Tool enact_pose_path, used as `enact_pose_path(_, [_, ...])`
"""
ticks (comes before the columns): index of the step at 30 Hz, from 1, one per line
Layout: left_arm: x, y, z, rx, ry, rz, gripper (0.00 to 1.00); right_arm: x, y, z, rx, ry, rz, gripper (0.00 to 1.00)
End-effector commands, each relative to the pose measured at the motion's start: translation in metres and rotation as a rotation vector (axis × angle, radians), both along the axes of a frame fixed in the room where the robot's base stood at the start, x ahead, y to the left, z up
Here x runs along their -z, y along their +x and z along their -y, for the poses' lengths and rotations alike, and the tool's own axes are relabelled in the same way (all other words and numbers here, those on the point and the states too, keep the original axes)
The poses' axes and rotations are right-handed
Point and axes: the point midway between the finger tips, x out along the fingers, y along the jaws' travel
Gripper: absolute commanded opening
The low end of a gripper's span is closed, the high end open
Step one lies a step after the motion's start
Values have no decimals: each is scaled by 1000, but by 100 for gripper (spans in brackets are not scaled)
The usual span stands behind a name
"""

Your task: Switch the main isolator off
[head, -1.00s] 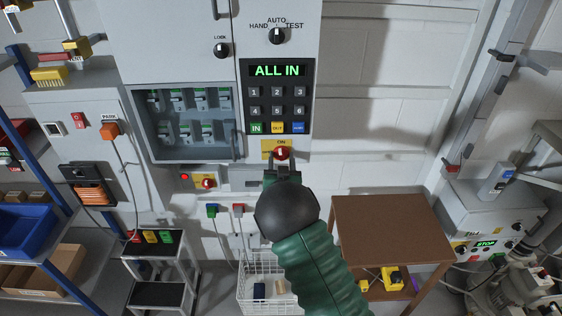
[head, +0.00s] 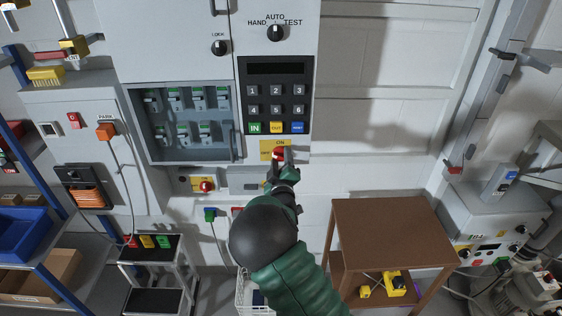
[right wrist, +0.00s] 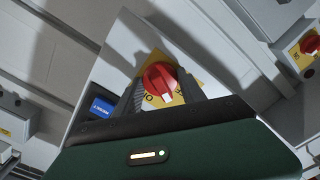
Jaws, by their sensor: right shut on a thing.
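The main isolator is a red rotary knob (head: 279,153) on a yellow plate (head: 266,146), below the keypad on the grey cabinet. The plate is marked ON above the knob. My right gripper (head: 281,159) is shut on the knob, with one finger on either side. In the right wrist view the red knob (right wrist: 160,80) sits between the two fingertips (right wrist: 161,92). The display (head: 276,68) above the keypad is dark. My left gripper is not in view.
A second red knob on yellow (head: 206,186) is left of and below the isolator. The open breaker window (head: 188,122) is above left. A brown table (head: 390,230) stands to the right, and a step stand (head: 150,265) stands at lower left.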

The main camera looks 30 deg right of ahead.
Motion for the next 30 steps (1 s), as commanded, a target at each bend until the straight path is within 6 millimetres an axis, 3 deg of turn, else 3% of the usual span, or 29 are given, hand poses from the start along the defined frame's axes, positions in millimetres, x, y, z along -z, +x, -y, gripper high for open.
enact_pose_path(15, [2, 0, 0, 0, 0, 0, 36, 3, 1, -4, -7, -321, -203, 7])
enact_pose_path(30, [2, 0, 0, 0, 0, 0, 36, 5, 1, -5, -9, -396, -255, 7])
